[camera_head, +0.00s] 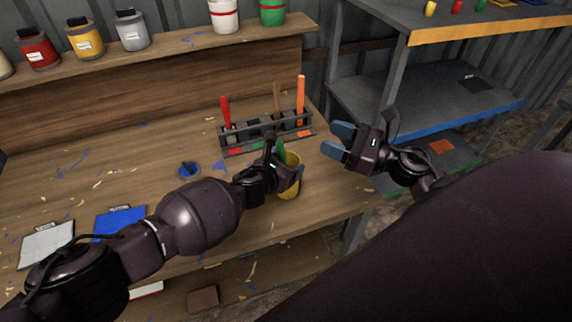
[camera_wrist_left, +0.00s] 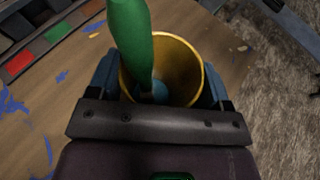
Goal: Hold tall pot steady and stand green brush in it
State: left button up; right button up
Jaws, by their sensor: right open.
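The tall yellow pot (camera_head: 290,188) stands upright near the right front part of the workbench. My left gripper (camera_head: 287,172) has its fingers on opposite sides of the pot and is shut on it. In the left wrist view the pot (camera_wrist_left: 183,62) shows its open rim between the two blue fingers. The green brush (camera_head: 281,149) has its handle rising at the pot's left side. In the left wrist view the green handle (camera_wrist_left: 130,35) leans, with its lower end inside the rim. My right gripper (camera_head: 345,146) is open and empty, to the right of the pot.
A dark rack (camera_head: 264,128) behind the pot holds red, brown and orange-handled tools. Clipboards lie at the left front. A shelf unit (camera_head: 430,92) stands at the right. Paint cans line the back shelf.

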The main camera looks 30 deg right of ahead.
pick_arm(q)
jog(key=o, duration=0.5)
jog(key=shift+a, duration=0.1)
jog(key=shift+v, duration=5.95)
jog(key=shift+r, duration=0.1)
